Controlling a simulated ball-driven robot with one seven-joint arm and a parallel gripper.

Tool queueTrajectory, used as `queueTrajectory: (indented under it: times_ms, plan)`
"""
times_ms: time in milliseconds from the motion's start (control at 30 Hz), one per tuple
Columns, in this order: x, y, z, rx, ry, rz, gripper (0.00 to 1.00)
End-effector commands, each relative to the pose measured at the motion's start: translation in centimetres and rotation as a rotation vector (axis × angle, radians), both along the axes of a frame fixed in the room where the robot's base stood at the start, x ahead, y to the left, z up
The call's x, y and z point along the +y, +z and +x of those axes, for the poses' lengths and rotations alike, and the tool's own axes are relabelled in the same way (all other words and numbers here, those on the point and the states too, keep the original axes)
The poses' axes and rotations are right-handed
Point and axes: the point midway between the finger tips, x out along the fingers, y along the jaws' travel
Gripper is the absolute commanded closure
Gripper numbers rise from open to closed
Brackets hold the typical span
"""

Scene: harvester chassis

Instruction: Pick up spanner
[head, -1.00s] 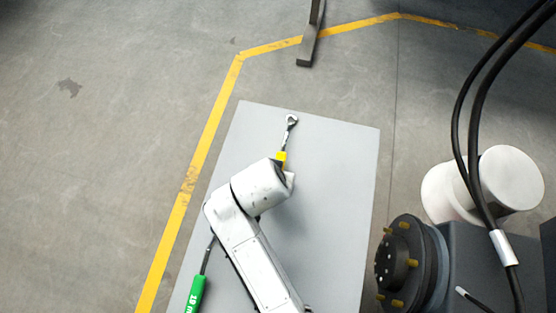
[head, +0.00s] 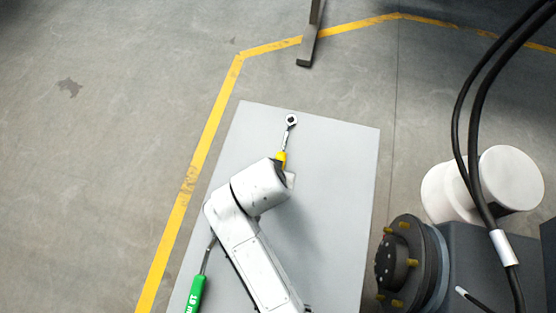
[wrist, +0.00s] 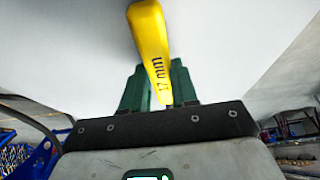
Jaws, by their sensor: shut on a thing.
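A spanner with a yellow handle (head: 281,158) and a steel ring end (head: 291,121) shows over the far end of the grey table (head: 335,200). In the wrist view its yellow handle (wrist: 150,40), with dark lettering, runs down between the green fingers of my gripper (wrist: 158,88). My gripper is shut on this handle. In the head view my white arm hides the gripper and much of the handle. I cannot tell whether the spanner is clear of the table. A second tool with a green handle (head: 195,293) lies at the table's left edge.
A dark chassis with a wheel hub (head: 398,262) and black hoses stands right of the table, near a white cylinder (head: 510,180). A metal post foot (head: 306,52) stands beyond the table. Open floor lies left, past a yellow line (head: 190,180).

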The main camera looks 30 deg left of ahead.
Motion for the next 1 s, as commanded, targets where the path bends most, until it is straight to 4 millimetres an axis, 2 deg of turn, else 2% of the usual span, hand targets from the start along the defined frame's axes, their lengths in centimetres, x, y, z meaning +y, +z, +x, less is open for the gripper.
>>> queueTrajectory:
  times_ms: [367, 567, 867, 1000]
  plan:
    - [0.0, 0.6, 0.1, -0.003, -0.001, 0.002, 1.00]
    - [0.1, 3.1, 0.2, -0.006, -0.001, 0.006, 1.00]
    - [0.2, 9.1, -4.9, -0.004, 0.003, 0.005, 1.00]
    - [0.2, 10.4, -8.2, -0.001, 0.006, 0.002, 1.00]
